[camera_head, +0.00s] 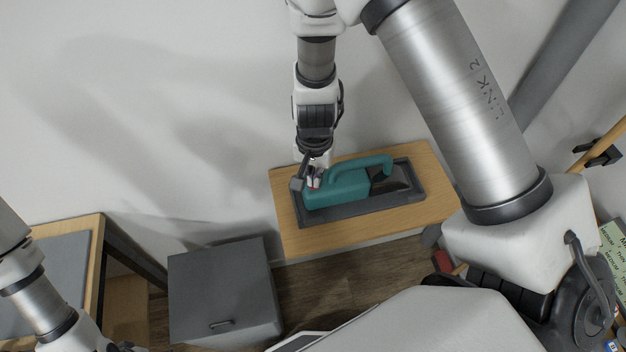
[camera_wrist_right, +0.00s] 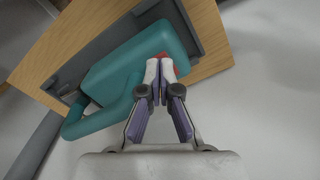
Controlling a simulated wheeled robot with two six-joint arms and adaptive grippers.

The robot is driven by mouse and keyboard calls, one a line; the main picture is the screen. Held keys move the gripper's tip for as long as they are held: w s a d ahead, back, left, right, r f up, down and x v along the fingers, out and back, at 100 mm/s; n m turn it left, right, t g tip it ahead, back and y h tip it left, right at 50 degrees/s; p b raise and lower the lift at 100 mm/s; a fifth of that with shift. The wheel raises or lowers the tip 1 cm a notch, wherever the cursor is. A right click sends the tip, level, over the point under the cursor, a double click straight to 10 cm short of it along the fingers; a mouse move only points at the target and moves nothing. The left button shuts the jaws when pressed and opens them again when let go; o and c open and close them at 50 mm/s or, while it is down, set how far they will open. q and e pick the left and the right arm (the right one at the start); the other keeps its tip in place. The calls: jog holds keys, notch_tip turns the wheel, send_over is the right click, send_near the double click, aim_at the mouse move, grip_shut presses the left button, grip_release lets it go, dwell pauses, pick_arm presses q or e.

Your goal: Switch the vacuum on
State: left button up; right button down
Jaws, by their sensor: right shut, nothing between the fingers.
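The vacuum (camera_head: 340,190) is a teal handheld unit with a looped handle and a dark nozzle end at the right. It lies in a dark grey tray (camera_head: 405,203) on a wooden top. My right gripper (camera_head: 314,182) is over the vacuum's left end, pointing down, shut and empty. In the right wrist view, the closed fingertips (camera_wrist_right: 159,72) are at the end of the teal body (camera_wrist_right: 130,65), right by a red patch (camera_wrist_right: 165,57) that they partly cover. I cannot tell whether they touch it. My left arm shows at the lower left, its gripper out of frame.
The wooden top (camera_head: 285,226) stands against a white wall. A grey cabinet (camera_head: 222,290) with a handle is at the lower left, beside a wooden table with a grey top (camera_head: 45,275). Wooden floor (camera_head: 350,275) shows in front. My right arm's large link crosses the right side.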

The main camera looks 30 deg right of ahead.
jog(key=shift+f+b, duration=0.5)
jog(key=shift+f, duration=0.15)
notch_tip(320, 180, up, 7)
jog(key=p, duration=0.7)
jog(key=shift+r, duration=0.1)
dwell(0.4)
